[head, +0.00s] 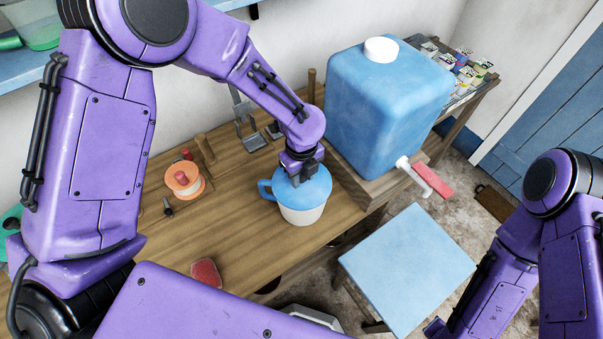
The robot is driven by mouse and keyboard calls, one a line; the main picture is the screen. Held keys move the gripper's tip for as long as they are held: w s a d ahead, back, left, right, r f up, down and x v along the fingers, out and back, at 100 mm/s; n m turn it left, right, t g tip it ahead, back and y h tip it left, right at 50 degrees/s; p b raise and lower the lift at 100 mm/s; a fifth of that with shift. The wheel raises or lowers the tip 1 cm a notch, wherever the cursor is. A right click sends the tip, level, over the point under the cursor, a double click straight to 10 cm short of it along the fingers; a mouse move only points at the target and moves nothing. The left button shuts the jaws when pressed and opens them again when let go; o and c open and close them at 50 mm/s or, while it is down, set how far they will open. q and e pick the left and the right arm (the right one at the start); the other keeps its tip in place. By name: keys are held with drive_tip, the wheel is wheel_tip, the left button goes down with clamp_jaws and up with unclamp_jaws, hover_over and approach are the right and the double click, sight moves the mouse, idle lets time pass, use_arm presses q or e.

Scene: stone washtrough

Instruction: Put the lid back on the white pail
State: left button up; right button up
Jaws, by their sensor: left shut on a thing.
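A white pail (303,215) with a blue side handle (265,190) stands upright near the front edge of the wooden bench. A round blue lid (291,193) covers its top. My left gripper (303,178) points down over the lid and is shut on it at the top, hiding part of the lid. From this angle I cannot tell whether the lid is fully seated on the rim. My right arm is at the lower right, but its gripper does not show.
A large blue water container (385,105) with a red-handled tap (432,180) stands right of the pail. A blue-topped stool (408,268) is in front. An orange-rimmed spool (184,180) and red brush (206,272) lie left. The bench (240,230) is clear between them.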

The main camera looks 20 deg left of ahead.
use_arm(q)
drive_tip(key=shift+f, duration=0.1)
idle(0.7)
drive_tip(key=o, duration=1.6)
drive_tip(key=shift+r, duration=3.5)
clamp_jaws()
drive_tip(key=shift+f, duration=0.1)
drive_tip(key=shift+f+b, duration=1.15)
drive_tip(key=shift+f, duration=1)
